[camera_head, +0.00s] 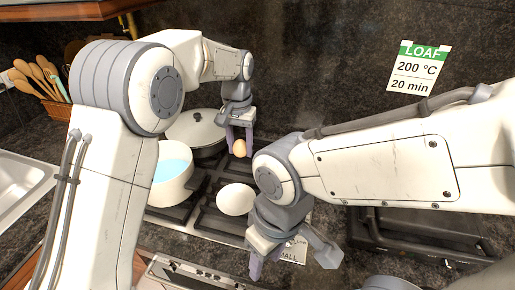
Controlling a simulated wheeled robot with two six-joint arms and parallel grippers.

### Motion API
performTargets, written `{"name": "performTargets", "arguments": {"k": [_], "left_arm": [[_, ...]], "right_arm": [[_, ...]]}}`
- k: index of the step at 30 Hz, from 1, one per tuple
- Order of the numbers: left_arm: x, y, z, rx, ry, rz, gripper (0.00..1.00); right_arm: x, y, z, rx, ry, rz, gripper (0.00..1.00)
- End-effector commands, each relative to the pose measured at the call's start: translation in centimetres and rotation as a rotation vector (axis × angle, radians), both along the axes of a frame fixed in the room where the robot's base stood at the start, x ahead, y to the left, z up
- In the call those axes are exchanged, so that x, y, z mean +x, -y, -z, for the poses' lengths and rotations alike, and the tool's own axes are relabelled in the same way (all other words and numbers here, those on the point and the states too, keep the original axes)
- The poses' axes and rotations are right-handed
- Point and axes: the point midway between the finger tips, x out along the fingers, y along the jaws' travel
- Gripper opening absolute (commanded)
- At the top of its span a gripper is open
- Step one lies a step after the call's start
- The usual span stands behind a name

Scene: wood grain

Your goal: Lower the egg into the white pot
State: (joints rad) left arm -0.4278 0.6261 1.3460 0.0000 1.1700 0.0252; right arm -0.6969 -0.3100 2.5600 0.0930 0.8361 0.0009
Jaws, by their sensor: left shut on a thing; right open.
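My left gripper (240,138) is shut on a brown egg (239,149) and holds it over the hob, to the right of the white pot. The white pot (171,188) stands open on the hob at the left, with light blue water (172,171) in it. Part of the pot is hidden behind my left arm. My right gripper (293,262) is open and empty at the front, near a small label.
A white round thing (236,199) sits on the hob right of the pot. A sink (22,190) lies at left. Wooden utensils (38,78) stand back left.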

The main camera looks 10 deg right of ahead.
Motion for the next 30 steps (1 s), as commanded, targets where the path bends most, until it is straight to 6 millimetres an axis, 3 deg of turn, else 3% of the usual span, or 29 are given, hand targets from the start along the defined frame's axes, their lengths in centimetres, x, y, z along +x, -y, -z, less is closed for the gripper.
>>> {"name": "performTargets", "arguments": {"k": [12, 30], "left_arm": [[1.8, -8.1, -2.6, 0.000, 0.000, -0.005, 0.00], [4.4, -19.7, -1.9, 0.000, -0.001, -0.005, 0.00]], "right_arm": [[0.0, 0.0, -3.2, 0.000, 0.000, 0.002, 0.50], [0.0, 0.0, -6.1, 0.000, 0.000, -0.001, 0.50]]}}
